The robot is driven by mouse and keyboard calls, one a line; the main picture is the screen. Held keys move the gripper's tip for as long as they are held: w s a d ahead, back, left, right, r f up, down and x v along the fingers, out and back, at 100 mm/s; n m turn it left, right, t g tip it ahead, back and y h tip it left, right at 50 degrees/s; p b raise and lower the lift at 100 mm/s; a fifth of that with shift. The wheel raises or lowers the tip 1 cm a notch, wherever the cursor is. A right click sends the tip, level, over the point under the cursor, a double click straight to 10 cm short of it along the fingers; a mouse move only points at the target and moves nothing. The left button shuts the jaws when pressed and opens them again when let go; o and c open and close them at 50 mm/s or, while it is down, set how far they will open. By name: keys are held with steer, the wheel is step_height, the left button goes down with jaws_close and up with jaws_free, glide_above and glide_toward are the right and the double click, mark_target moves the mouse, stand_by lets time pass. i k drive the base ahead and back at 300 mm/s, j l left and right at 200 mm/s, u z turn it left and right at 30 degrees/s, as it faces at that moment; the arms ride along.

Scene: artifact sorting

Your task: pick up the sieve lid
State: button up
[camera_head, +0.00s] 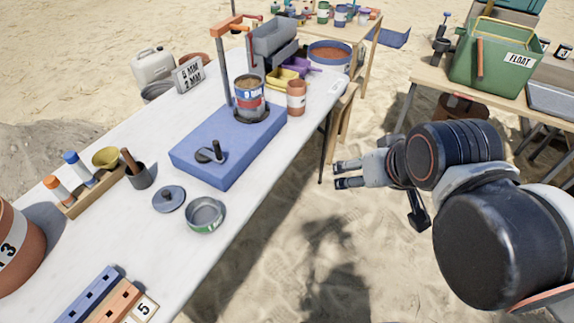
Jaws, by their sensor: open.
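The sieve lid (166,203), a round blue-grey disc with a small knob on top, lies flat on the white table. Just right of it and nearer stands a round metal sieve (205,216) with a green patch on its side. The two are close together, with the lid off the sieve. My gripper (340,175) is open and empty, off the table's right edge, over the sand. It is well to the right of the lid, with its fingers pointing left.
A blue block (230,160) with a dark knobbed piece (212,153), a paint can (249,98) and an orange-topped stand (222,60) lies beyond the lid. A dark cup (138,176) and wooden rack (85,196) are left. Slotted bars (98,300) lie at the near edge.

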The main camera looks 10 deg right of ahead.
mark_target(169, 199)
steer(key=u, duration=1.35)
